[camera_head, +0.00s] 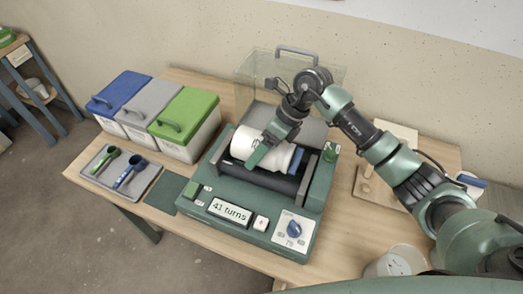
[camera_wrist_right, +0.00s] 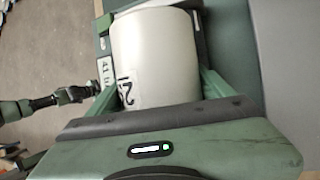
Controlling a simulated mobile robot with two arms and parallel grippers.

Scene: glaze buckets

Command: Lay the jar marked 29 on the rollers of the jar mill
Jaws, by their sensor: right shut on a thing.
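A white jar (camera_head: 257,143) with a blue lid (camera_head: 297,160) lies on its side along the dark rollers (camera_head: 252,178) of the green jar mill (camera_head: 264,213). I cannot tell if it rests on them or is held just above. My right gripper (camera_head: 263,149) is shut around the jar's body from above. In the right wrist view the jar (camera_wrist_right: 155,52) is between the two green fingers. Its black mark is partly hidden and cannot be read surely. An arm, seemingly my left, shows at the left of that view; its gripper (camera_wrist_right: 80,93) is too small to judge.
The mill's display (camera_head: 230,211) reads "41 turns" and a blue dial (camera_head: 294,229) sits beside it. Blue, grey and green lidded bins (camera_head: 187,118) stand left, with a tray of scoops (camera_head: 119,172) before them. A clear hood (camera_head: 254,72) stands behind. A wooden board (camera_head: 377,187) lies right.

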